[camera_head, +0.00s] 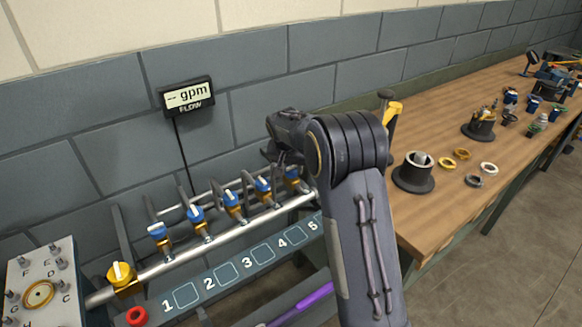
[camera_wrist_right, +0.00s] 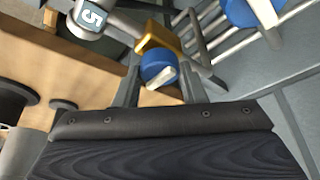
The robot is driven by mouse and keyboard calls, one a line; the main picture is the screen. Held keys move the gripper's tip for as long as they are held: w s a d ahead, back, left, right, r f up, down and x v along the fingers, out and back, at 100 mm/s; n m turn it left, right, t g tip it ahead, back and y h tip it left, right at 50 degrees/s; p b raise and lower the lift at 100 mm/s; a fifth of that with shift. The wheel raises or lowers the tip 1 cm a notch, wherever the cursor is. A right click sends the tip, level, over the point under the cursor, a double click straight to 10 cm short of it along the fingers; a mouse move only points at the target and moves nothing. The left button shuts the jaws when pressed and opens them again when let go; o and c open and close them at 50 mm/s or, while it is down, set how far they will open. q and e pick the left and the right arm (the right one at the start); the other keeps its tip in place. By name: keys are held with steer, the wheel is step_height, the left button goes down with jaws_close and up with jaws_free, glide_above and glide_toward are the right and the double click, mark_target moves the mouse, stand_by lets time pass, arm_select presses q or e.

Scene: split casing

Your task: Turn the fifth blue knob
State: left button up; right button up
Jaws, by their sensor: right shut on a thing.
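Several blue knobs with white pointers sit in a row on a silver pipe manifold (camera_head: 220,228) above a strip numbered 1 to 5. The fifth blue knob (camera_head: 292,172) is at the far right end, partly hidden by my right arm. In the right wrist view this knob (camera_wrist_right: 157,65), on a brass body near the "5" label (camera_wrist_right: 90,16), lies between the two fingers of my right gripper (camera_wrist_right: 160,74). The right gripper is shut on it. The neighbouring fourth knob (camera_head: 262,184) is free of the gripper. My left gripper is not in view.
A yellow knob (camera_head: 120,274) is at the pipe's left end, near a grey panel box (camera_head: 45,280). A wooden bench (camera_head: 440,165) with a black cup (camera_head: 413,175) and rings stands to the right.

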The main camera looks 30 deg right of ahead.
steer(key=o, duration=1)
steer(key=v, duration=0.7)
steer(key=shift+r+b, duration=0.3)
steer(key=shift+b, duration=0.1)
steer(key=shift+s+a, duration=0.1)
steer(key=shift+s, duration=0.05)
